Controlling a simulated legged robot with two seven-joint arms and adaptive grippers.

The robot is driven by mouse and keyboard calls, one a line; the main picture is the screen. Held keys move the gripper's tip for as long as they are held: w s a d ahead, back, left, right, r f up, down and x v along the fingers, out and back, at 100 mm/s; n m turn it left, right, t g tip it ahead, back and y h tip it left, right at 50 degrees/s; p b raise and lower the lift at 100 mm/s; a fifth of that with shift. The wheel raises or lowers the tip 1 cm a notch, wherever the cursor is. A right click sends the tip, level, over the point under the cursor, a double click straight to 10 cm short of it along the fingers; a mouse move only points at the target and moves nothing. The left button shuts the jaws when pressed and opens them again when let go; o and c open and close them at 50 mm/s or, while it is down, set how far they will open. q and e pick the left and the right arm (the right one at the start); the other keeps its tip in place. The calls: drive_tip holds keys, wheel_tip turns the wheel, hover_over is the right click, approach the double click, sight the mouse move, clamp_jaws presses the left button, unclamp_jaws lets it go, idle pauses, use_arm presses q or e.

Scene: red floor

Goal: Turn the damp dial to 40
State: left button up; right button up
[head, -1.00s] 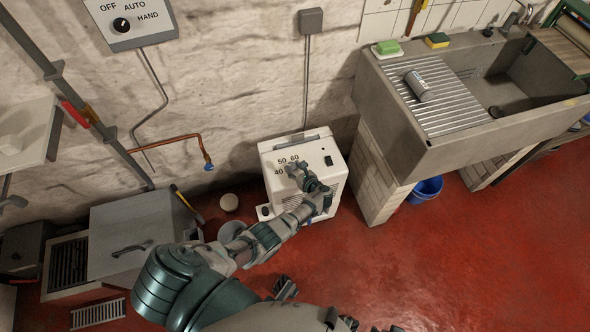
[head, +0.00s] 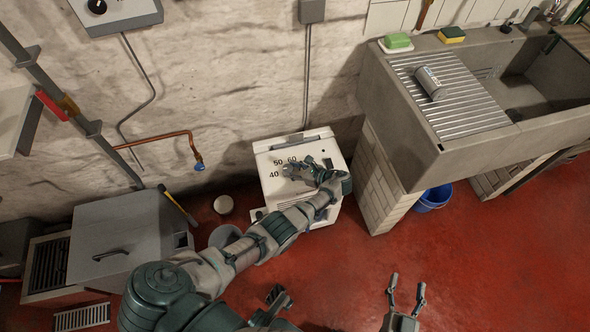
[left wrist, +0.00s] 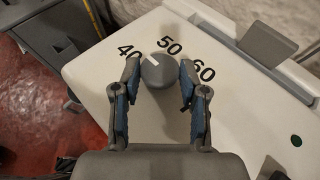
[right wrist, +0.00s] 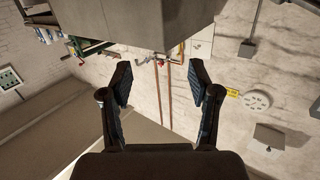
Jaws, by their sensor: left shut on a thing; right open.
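The damp dial (left wrist: 158,72) is a round grey knob on the top of a white machine (head: 267,187). It has a white mark near its upper-left edge, pointing between the printed 40 and 50; a 60 is to the right. In the left wrist view my left gripper (left wrist: 160,78) has a finger on each side of the dial and is shut on it. In the head view this gripper (head: 303,172) is over the machine's top and hides the dial. My right gripper (head: 406,284) is open and empty above the red floor; it also shows in the right wrist view (right wrist: 160,82).
A stone sink (head: 422,135) on brick supports stands right of the machine, with a blue bucket (head: 433,199) below. A grey lidded box (head: 120,240) and a copper pipe (head: 165,138) are to the left. Open red floor (head: 490,270) lies in front.

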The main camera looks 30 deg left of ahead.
use_arm(q)
drive_tip(key=shift+w+r+n, duration=0.15)
drive_tip(key=shift+w+n, duration=0.05)
drive_tip(key=shift+n, duration=0.1)
use_arm(e)
drive_tip(key=shift+w+a+r+t, duration=0.1)
drive_tip(key=shift+r+t, duration=0.6)
drive_tip(key=shift+r, duration=0.15)
use_arm(q)
drive_tip(key=o, duration=1.1)
drive_tip(key=shift+c, duration=0.2)
use_arm(e)
drive_tip(key=shift+w+f, duration=0.1)
drive_tip(key=shift+w, duration=0.05)
use_arm(q)
drive_tip(key=shift+d, duration=0.15)
drive_tip(key=v, duration=0.7)
drive_tip(key=shift+w+d, duration=0.1)
drive_tip(key=shift+w, duration=0.1)
